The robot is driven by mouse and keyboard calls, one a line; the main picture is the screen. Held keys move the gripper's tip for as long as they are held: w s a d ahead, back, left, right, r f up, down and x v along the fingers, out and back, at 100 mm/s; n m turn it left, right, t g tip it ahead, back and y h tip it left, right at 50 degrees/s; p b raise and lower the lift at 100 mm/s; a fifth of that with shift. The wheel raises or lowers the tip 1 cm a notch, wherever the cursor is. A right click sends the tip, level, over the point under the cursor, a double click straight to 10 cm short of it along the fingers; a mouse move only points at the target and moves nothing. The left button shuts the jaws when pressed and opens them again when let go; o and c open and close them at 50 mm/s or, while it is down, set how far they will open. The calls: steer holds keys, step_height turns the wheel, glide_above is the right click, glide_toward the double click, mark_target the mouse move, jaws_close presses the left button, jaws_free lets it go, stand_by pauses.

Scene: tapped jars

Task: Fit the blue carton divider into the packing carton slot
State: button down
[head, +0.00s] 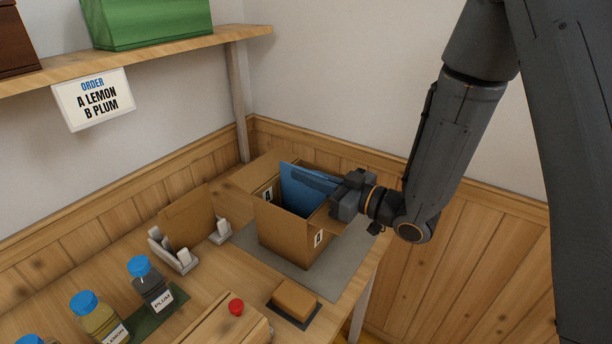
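The blue carton divider (299,187) is a flat upright panel. The slot and the divider's bottom edge are hidden by the carton walls. My gripper (318,181) reaches over the carton from the right, with its fingers along the divider's upper right part. The fingers appear closed on the divider. The carton has white labels marked with letters and its flaps are open.
The carton stands on a grey mat (262,256). A brown panel (187,220) stands in a light rack (173,252) to the left. Jars with blue lids, including one marked PLUM (151,284), stand at the front left. A brown block (295,299) and a red knob (236,306) are in front.

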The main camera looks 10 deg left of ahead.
steer(key=c, duration=2.5)
jaws_free()
steer(key=o, duration=0.6)
steer(key=shift+c, duration=0.2)
steer(key=shift+b+v, duration=0.85)
steer(key=shift+v, duration=3.1)
